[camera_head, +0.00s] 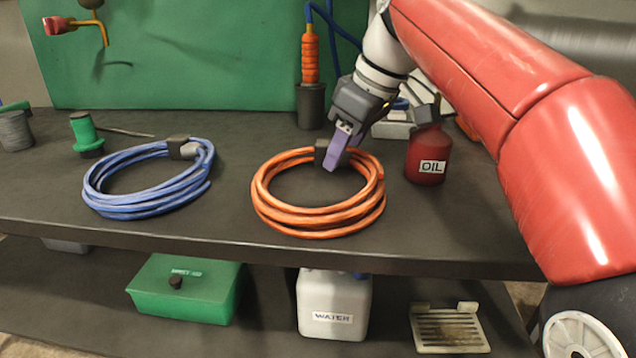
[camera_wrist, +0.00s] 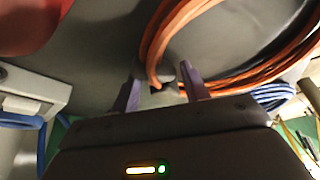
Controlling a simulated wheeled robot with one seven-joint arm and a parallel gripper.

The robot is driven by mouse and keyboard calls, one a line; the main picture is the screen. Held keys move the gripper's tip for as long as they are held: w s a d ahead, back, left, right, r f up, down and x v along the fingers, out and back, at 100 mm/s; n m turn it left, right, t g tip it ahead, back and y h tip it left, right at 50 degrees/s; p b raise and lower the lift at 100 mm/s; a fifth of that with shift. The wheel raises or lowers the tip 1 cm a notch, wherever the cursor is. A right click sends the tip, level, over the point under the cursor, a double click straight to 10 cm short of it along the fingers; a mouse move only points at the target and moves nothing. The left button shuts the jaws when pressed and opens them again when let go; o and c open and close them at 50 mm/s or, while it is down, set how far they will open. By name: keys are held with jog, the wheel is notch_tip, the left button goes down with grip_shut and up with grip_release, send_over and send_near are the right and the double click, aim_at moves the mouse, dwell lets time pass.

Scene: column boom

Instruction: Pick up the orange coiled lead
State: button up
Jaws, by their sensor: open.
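The orange coiled lead (camera_head: 318,222) lies in a loose ring on the dark bench, right of the blue coil. A dark block (camera_head: 321,151) sits at the back of its ring. My gripper (camera_head: 335,160) is at this back edge, pointing down, with purple fingers. In the wrist view the orange lead (camera_wrist: 165,35) passes in front of my gripper (camera_wrist: 163,90). The fingers stand apart there, one on each side of the dark block (camera_wrist: 168,75). I cannot tell whether they touch it.
A blue coiled lead (camera_head: 125,210) lies to the left. A red oil can (camera_head: 427,157) stands close on the right. A soldering-iron-like orange handle (camera_head: 310,60) stands in a dark holder behind. The bench front (camera_head: 230,235) is clear.

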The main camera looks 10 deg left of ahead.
grip_shut()
jog(key=shift+r, duration=0.1)
dwell(0.3)
notch_tip(320, 180, up, 8)
jog(key=p, duration=0.3)
jog(key=shift+w, duration=0.1)
jog(key=shift+r, duration=0.95)
